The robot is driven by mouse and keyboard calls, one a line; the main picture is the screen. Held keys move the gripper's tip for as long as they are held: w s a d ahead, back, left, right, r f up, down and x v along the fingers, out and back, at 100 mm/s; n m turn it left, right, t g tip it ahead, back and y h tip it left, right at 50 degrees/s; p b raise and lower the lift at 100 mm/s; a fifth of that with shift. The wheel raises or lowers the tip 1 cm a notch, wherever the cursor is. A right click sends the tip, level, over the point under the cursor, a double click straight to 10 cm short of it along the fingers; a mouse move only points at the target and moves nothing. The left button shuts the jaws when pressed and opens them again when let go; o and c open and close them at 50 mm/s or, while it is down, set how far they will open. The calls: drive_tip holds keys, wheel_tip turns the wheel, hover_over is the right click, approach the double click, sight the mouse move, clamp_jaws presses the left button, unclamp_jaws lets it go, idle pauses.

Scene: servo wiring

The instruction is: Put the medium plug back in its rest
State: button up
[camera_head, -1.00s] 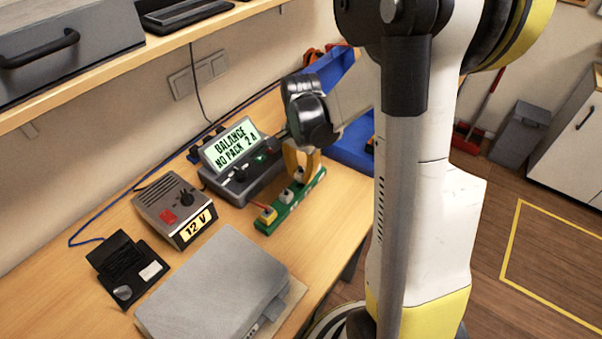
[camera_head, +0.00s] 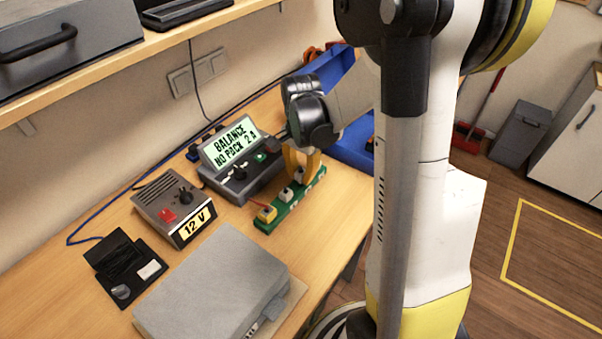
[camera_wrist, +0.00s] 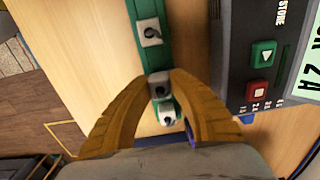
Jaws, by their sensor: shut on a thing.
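The green rest strip (camera_head: 275,222) lies on the bench in front of the charger, with several small plugs along it. A yellowish plug (camera_head: 266,214) stands at its near end and a pale plug (camera_head: 286,195) beyond it; a pale plug also shows upright in the wrist view (camera_wrist: 151,33). My gripper (camera_wrist: 160,80) points down over the far half of the strip, its yellow fingers shut on a pale grey plug (camera_wrist: 160,88). Another pale plug (camera_wrist: 168,113) shows just behind it. I cannot tell whether the held plug is fully seated or slightly raised, nor compare plug sizes surely.
The charger with the lit display (camera_head: 233,143) stands close beside the strip. A 12 V supply (camera_head: 175,210), a black case (camera_head: 125,268) and a grey case (camera_head: 215,285) lie nearer. A blue bin (camera_head: 352,150) is behind the gripper. Bare bench lies right of the strip.

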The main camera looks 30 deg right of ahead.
sight(301, 171)
drive_tip(key=shift+f+b, duration=0.8)
drive_tip(key=shift+f, duration=0.25)
drive_tip(key=o, duration=1)
drive_tip(key=shift+r, duration=0.1)
wheel_tip(301, 171, up, 12)
drive_tip(key=s+a+r+n+t, duration=0.1)
drive_tip(key=s+a+n+t, duration=0.1)
drive_tip(key=s+a+n, duration=0.1)
drive_tip(key=s+a+r+n+t, duration=0.1)
drive_tip(key=s+a+n+t, duration=0.1)
drive_tip(key=s+a+n, duration=0.2)
drive_tip(key=s+a+r+n+t, duration=0.1)
drive_tip(key=s+a+n+t, duration=0.2)
drive_tip(key=a+n, duration=0.3)
drive_tip(key=shift+s+a+r+n, duration=0.2)
drive_tip(key=shift+s+n, duration=0.2)
drive_tip(key=shift+n, duration=0.1)
